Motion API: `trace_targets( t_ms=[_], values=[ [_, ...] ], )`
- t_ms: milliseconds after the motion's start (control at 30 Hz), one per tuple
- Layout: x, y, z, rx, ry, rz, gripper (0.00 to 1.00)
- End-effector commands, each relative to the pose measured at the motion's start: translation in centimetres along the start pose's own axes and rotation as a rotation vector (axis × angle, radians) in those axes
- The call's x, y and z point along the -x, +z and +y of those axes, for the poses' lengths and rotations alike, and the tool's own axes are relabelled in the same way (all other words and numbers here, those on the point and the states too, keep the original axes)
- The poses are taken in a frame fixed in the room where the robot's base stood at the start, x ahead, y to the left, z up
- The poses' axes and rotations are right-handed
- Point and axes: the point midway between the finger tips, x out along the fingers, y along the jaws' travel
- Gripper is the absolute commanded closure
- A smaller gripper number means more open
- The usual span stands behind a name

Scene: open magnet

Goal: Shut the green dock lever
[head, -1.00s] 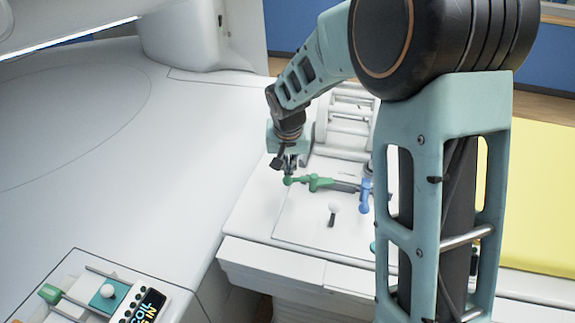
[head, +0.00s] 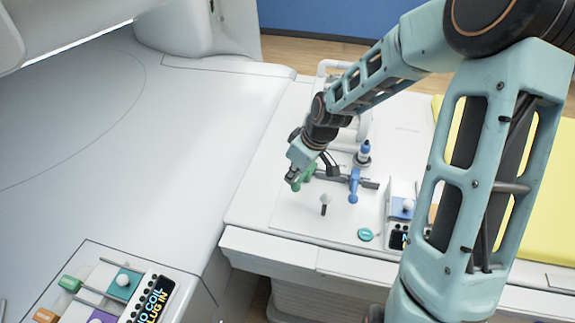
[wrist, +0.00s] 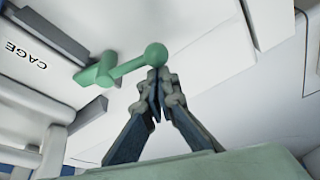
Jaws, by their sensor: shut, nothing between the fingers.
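The green dock lever (head: 308,174) is on the white panel, partly hidden behind my gripper in the head view. In the wrist view the green lever (wrist: 128,67) shows an arm ending in a round ball knob. My gripper (head: 293,184) is at the lever's left side. In the wrist view my gripper (wrist: 157,76) is shut and empty, its fingertips right at the ball knob; I cannot tell whether they touch it.
A blue lever (head: 354,184) stands to the right of the green one. A small white-topped knob (head: 324,199) is in front. A box with a display (head: 398,238) is farther right. The broad white surface (head: 150,150) at left is clear.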

Motion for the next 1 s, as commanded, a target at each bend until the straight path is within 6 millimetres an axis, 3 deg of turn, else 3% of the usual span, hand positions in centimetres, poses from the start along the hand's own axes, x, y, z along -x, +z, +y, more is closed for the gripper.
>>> trace_targets(
  t_ms=[400, 1000],
  values=[
    [0.5, 1.4, 0.0, -0.007, 0.003, -0.001, 1.0],
    [0.6, 1.6, 0.1, -0.007, 0.004, -0.002, 1.0]
  ],
)
